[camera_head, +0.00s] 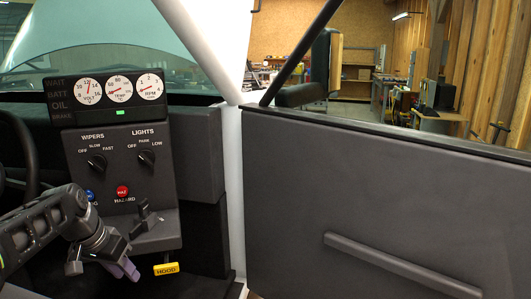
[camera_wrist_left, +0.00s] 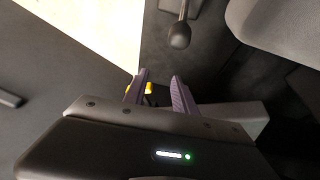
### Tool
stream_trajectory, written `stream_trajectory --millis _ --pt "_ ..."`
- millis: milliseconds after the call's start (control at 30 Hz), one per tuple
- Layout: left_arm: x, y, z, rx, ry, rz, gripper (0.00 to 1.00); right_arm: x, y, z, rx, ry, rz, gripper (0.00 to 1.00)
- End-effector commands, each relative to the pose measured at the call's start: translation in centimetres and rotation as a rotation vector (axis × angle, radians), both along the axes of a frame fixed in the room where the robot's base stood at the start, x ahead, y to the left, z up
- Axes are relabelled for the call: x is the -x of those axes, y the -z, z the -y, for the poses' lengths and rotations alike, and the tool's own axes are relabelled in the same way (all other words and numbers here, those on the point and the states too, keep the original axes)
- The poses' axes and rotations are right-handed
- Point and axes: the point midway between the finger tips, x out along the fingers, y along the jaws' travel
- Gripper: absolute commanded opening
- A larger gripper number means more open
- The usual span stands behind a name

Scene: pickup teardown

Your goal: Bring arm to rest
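My left arm comes in from the lower left of the head view, in front of the dash panel. My left gripper (camera_head: 128,270) has purple fingers that point down and right, below the panel's lower left. In the left wrist view the two fingers (camera_wrist_left: 160,92) stand apart with nothing held between them. The yellow HOOD handle (camera_head: 166,269) is right of the fingers in the head view. A bit of yellow, likely this handle (camera_wrist_left: 149,88), shows beside the left finger in the wrist view. My right gripper is not in view.
The dash panel (camera_head: 120,170) carries gauges (camera_head: 120,88), knobs, a red hazard button (camera_head: 122,191) and a black lever (camera_head: 146,216). A ball-ended lever (camera_wrist_left: 180,35) shows ahead of the fingers in the wrist view. A grey door panel (camera_head: 370,200) with a bar handle fills the right.

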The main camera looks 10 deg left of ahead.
Motion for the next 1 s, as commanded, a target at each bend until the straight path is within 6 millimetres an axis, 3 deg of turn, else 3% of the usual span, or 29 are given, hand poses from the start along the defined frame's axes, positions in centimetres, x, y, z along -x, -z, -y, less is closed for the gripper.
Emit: stream_trajectory --millis 167,267,367,500,567,700,800,900,1000 --pt "-1.8 7.7 4.2 0.045 0.005 -0.038 0.33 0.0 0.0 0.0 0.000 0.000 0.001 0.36" --pt "-2.1 13.8 8.1 0.083 0.004 -0.068 0.33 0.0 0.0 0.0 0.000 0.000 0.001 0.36" --pt "-1.0 20.7 12.8 0.128 -0.007 -0.106 0.33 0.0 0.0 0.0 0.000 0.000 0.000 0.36" --pt "2.9 29.3 19.7 0.189 -0.032 -0.163 0.33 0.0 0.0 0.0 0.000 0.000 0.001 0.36" --pt "5.5 32.5 22.5 0.215 -0.047 -0.192 0.33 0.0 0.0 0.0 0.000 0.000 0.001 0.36" --pt "13.0 38.1 28.5 0.267 -0.088 -0.261 0.33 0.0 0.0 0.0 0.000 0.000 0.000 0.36" --pt "18.2 40.3 31.4 0.293 -0.119 -0.302 0.33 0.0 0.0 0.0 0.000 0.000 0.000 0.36" --pt "22.0 41.3 33.1 0.308 -0.144 -0.329 0.33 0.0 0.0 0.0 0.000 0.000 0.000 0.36" --pt "24.0 41.6 33.9 0.316 -0.158 -0.343 0.33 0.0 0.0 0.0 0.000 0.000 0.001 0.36"
